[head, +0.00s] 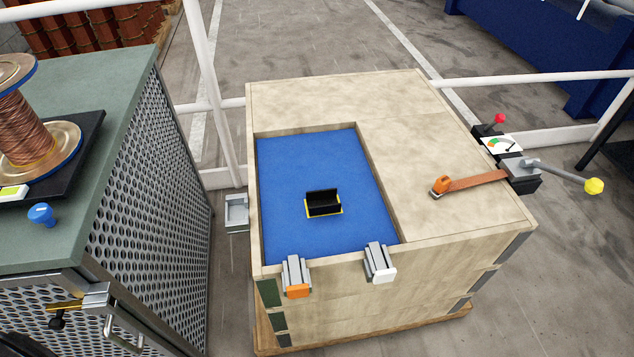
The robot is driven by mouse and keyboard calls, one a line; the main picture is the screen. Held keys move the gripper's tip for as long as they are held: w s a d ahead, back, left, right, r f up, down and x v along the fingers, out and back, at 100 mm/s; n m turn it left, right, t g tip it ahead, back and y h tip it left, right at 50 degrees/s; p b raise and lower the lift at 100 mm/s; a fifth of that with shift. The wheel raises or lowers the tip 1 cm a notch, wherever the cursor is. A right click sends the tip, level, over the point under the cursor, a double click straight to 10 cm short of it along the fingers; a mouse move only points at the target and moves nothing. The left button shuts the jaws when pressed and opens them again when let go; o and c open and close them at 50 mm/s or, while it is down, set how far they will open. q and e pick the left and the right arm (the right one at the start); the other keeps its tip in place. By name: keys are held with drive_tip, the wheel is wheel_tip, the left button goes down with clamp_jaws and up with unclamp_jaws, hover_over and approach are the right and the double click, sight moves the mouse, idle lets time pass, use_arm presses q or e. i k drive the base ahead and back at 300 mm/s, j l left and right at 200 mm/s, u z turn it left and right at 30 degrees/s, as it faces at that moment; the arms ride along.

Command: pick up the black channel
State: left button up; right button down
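The black channel (322,203) sits on the blue floor (290,165) of a recess in the wooden block. It stands on or within a small yellow outline, with its open side up. Nothing touches it from above. Neither of my grippers shows in the head view.
An orange strap (470,184) lies at right. A copper spool (30,140) stands on the green-topped cabinet (110,110). White rails (540,77) run behind.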

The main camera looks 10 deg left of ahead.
sight(320, 202)
drive_tip(key=i+j+u, duration=0.25)
drive_tip(key=k+j+z, duration=0.35)
drive_tip(key=j, duration=0.15)
drive_tip(key=k+j+z, duration=0.35)
